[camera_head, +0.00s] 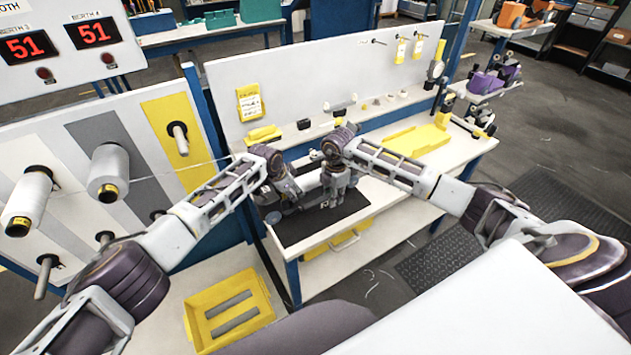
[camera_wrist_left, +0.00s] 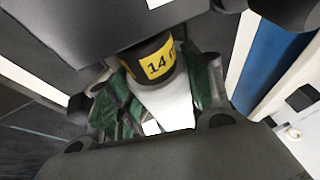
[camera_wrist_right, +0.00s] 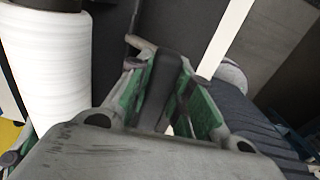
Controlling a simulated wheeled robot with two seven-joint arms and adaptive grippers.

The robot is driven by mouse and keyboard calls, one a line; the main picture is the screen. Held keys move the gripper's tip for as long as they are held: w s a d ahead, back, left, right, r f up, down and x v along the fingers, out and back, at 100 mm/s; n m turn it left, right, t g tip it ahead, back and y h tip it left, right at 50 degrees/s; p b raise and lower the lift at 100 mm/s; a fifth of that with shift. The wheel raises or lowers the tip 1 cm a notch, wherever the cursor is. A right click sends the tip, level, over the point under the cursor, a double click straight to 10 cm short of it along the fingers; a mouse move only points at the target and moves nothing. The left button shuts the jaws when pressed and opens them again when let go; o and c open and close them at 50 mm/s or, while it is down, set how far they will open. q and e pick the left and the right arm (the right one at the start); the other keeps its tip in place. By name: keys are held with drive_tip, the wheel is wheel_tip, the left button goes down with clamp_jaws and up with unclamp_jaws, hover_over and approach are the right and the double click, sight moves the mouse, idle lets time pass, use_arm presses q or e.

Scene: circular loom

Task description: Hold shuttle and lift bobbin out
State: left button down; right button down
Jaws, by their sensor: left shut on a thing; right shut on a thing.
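The bobbin, white with a dark end and a yellow band marked 14, sits between the green-padded fingers of my left gripper in the left wrist view (camera_wrist_left: 170,105). My left gripper (camera_head: 285,200) is shut on it, over the black mat. A white cylinder (camera_wrist_right: 48,65), probably the same bobbin, stands at the left of the right wrist view. My right gripper (camera_head: 336,198) is shut on a narrow dark grey piece (camera_wrist_right: 163,85), which looks like part of the shuttle. The grippers hide most of the shuttle in the head view, so I cannot tell whether the bobbin is clear of it.
The black mat (camera_head: 348,212) lies on the white workbench (camera_head: 402,208). A yellow tray (camera_head: 415,138) is on the bench at the right. A yellow crate (camera_head: 264,300) is low in front. White spools (camera_head: 108,170) hang on the peg panel at the left.

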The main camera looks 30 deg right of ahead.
use_arm(q)
drive_tip(key=shift+r, duration=0.65)
use_arm(e)
drive_tip(key=shift+f, duration=0.2)
idle(0.3)
use_arm(q)
drive_tip(key=shift+r, duration=5.3)
use_arm(e)
drive_tip(key=shift+s, duration=0.1)
drive_tip(key=c, duration=1.6)
unclamp_jaws()
drive_tip(key=shift+c, duration=0.2)
use_arm(q)
drive_tip(key=shift+w+d+f, duration=0.1)
drive_tip(key=shift+w+f, duration=0.05)
use_arm(e)
drive_tip(key=o, duration=0.4)
drive_tip(key=shift+w+d, duration=0.1)
drive_tip(key=shift+w, duration=0.15)
drive_tip(key=shift+o, duration=0.2)
